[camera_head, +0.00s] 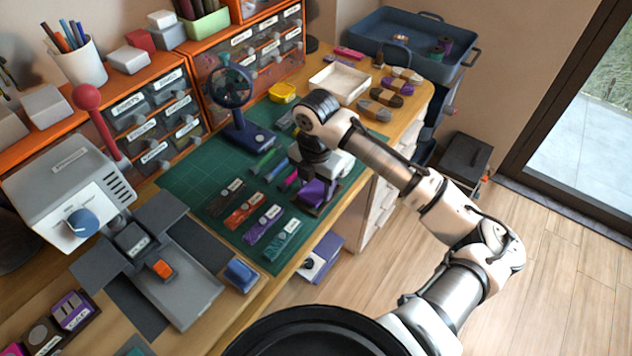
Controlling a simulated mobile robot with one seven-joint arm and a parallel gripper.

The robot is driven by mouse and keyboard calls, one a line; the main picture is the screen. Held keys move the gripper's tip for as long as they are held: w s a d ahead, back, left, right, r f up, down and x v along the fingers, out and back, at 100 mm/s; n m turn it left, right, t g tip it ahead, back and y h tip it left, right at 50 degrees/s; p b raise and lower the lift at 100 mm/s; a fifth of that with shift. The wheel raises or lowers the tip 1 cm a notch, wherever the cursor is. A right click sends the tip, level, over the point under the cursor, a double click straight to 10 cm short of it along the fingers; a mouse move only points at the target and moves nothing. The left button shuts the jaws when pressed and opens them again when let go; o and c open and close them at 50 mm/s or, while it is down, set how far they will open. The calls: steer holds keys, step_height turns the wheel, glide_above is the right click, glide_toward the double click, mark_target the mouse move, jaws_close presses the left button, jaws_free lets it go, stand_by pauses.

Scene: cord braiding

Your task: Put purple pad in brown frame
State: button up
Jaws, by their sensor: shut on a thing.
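A purple pad (313,192) shows directly under my gripper (317,175) at the right front part of the green mat. My gripper points down and is shut on the purple pad. A dark brown edge, which looks like the brown frame (318,211), shows just below and around the near side of the pad. The gripper and my arm hide the far side of both. I cannot tell whether the pad rests inside the frame or is held just above it.
The green cutting mat (195,178) bears several labelled cord bundles (263,225) left of my gripper. A dark blue fan (238,110) stands behind them. A white tray (338,84) and yarn skeins (385,97) lie beyond. A grey press (70,190) stands at the left.

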mark_target(316, 189)
steer(key=shift+f, duration=0.2)
steer(key=o, duration=1)
steer(key=shift+r, duration=0.1)
step_height(316, 189, up, 13)
steer(key=shift+r, duration=0.1)
